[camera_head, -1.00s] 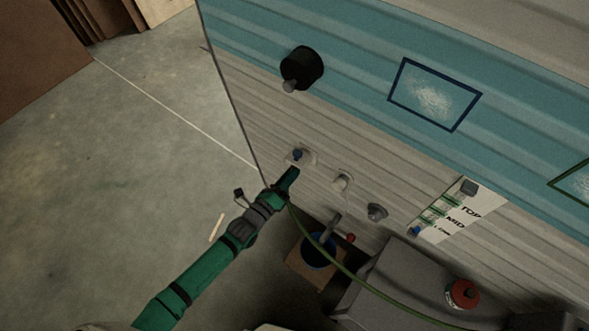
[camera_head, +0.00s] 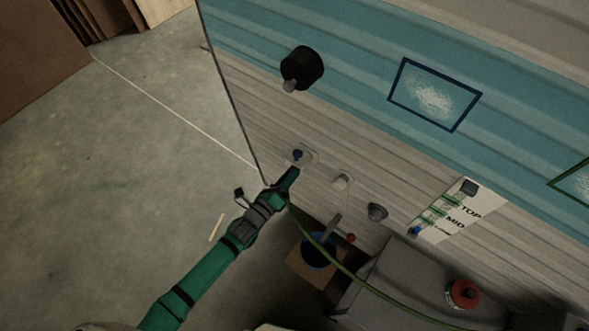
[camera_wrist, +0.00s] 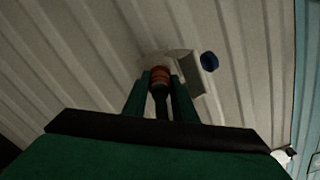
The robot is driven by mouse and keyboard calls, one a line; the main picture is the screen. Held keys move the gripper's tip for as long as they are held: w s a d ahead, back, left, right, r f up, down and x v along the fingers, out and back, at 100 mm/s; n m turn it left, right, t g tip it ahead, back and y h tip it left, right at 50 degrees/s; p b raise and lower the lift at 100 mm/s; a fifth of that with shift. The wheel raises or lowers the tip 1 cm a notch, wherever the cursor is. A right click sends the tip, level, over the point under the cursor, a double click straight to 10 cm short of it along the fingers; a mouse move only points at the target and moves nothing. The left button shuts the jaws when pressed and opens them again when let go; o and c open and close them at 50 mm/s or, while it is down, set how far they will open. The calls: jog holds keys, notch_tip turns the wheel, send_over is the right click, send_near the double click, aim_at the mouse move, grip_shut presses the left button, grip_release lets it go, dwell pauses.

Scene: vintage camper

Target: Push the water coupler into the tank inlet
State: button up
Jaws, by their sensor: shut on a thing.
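My gripper (camera_wrist: 162,92) has its two green fingers shut on the water coupler (camera_wrist: 160,77), a dark body with an orange-brown collar. The coupler points at the camper wall, and its front end is at or very near the pale tank inlet (camera_wrist: 150,60). I cannot tell how far it is in. An open grey flap (camera_wrist: 185,68) and a blue cap (camera_wrist: 209,61) are just right of it. In the head view my gripper (camera_head: 291,174) is just below the inlet plate (camera_head: 309,157) with its blue cap (camera_head: 298,154), and hides the coupler.
A green hose (camera_head: 335,260) runs from my gripper to the lower right. Other wall fittings (camera_head: 341,182) and (camera_head: 377,211) lie to the right. A blue bucket (camera_head: 318,255), a grey box (camera_head: 385,275) and a red-topped can (camera_head: 463,294) stand below. The floor at left is mostly clear.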

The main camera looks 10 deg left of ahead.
jog(key=shift+w+d, duration=0.15)
jog(key=shift+w, duration=0.35)
dwell(0.4)
jog(key=o, duration=1.1)
jog(key=shift+s, duration=0.1)
jog(key=shift+v, duration=5.35)
jog(key=shift+f, duration=0.1)
